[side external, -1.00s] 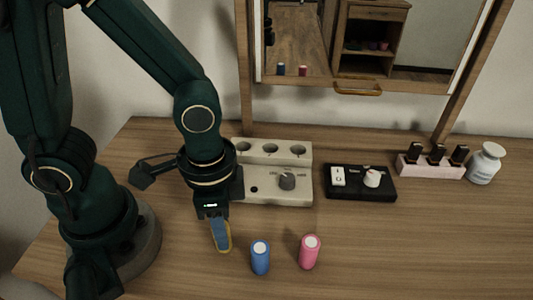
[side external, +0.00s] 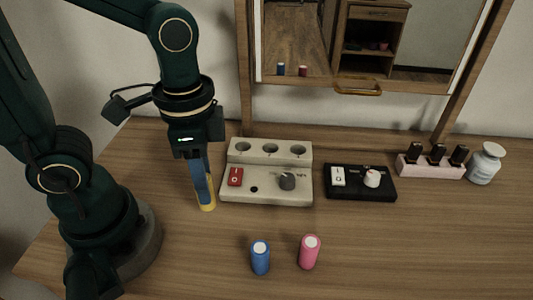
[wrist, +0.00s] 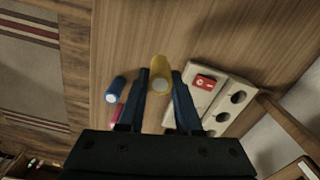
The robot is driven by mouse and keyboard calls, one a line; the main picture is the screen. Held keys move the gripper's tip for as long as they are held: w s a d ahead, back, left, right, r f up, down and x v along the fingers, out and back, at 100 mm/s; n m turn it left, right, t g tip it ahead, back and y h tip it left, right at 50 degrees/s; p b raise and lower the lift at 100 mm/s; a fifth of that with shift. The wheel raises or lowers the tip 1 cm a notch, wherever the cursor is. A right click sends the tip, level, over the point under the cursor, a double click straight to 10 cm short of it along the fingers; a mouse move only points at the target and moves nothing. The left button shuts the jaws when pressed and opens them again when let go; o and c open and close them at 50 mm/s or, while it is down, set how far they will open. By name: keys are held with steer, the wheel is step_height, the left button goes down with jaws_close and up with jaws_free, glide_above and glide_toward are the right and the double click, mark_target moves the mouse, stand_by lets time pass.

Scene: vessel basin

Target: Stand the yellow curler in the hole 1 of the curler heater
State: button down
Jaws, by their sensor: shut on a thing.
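My gripper (side external: 203,185) is shut on the yellow curler (side external: 208,206), whose lower end shows below the fingers, just left of the heater's front corner. In the wrist view the yellow curler (wrist: 159,75) sits between the two fingertips (wrist: 158,78), its pale end facing the camera. The beige curler heater (side external: 240,193) stands right of my gripper. It has a row of three empty holes along its raised back, a red switch and a grey knob in front. It also shows in the wrist view (wrist: 235,88). No hole numbers are readable.
A blue curler (side external: 260,258) and a pink curler (side external: 309,253) stand on the front of the table. Right of the heater are a black switch box (side external: 360,190), a pink bottle rack (side external: 430,170) and a white jar (side external: 485,164). A mirror (side external: 370,60) rises behind.

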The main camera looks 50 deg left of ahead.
steer(key=w+a+r, duration=0.3)
steer(key=w+a, duration=0.1)
steer(key=a, duration=0.6)
steer(key=w+a+r, duration=0.3)
steer(key=w+a, duration=0.1)
steer(key=a, duration=0.6)
steer(key=shift+w+d+f, duration=1.1)
steer(key=shift+d+f, duration=0.45)
steer(key=shift+f, duration=0.3)
steer(key=shift+w+d+f, duration=1.15)
steer(key=shift+d+f, duration=0.4)
steer(key=shift+f, duration=0.25)
steer(key=shift+w+d+f, duration=1.1)
steer(key=shift+d+f, duration=0.45)
steer(key=shift+f, duration=0.3)
steer(key=shift+f, duration=0.1)
steer(key=c, duration=0.6)
jaws_free()
